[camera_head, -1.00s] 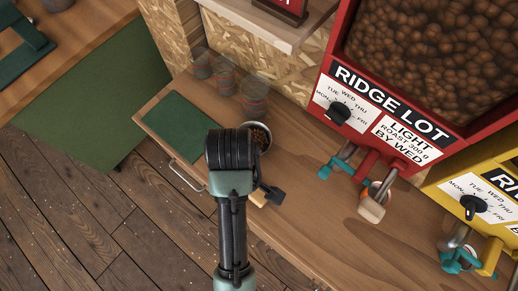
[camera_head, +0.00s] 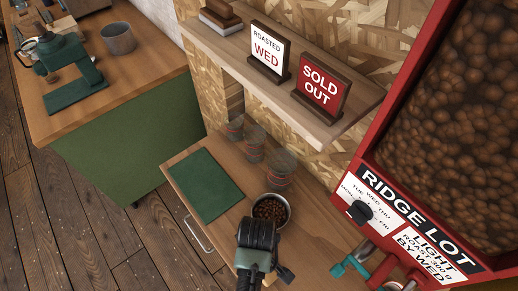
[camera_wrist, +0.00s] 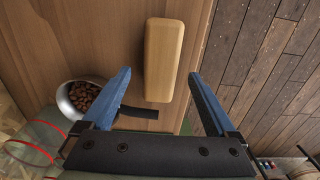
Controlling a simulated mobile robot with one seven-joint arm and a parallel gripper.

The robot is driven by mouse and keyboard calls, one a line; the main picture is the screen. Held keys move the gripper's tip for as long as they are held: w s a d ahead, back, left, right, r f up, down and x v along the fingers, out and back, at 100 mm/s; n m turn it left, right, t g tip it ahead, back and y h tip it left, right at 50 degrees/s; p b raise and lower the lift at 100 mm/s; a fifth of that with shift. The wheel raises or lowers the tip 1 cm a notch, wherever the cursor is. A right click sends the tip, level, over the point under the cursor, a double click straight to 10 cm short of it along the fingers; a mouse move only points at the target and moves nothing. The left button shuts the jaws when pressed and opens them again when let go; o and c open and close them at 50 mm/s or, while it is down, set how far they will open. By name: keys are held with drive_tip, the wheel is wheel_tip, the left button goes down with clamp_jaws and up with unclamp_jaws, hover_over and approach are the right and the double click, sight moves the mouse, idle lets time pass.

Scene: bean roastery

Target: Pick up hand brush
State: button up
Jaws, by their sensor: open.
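A light wooden block with rounded edges, which looks like the hand brush (camera_wrist: 164,50), lies on the wooden counter in the wrist view. Its near end lies between the blue fingers of my gripper (camera_wrist: 159,74) in the picture. The fingers are open, with space on both sides of the block. I cannot tell how far above it they are. Bristles are not clearly visible. In the head view, my wrist (camera_head: 257,240) hides most of the brush's place at the counter's front edge.
A metal bowl of beans (camera_head: 271,209) stands close to my gripper. The red dispenser (camera_head: 395,215) stands to the right. A shelf with signs (camera_head: 290,97) overhangs the counter's back.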

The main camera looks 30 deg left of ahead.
drive_tip(key=shift+f, duration=1.7)
clamp_jaws()
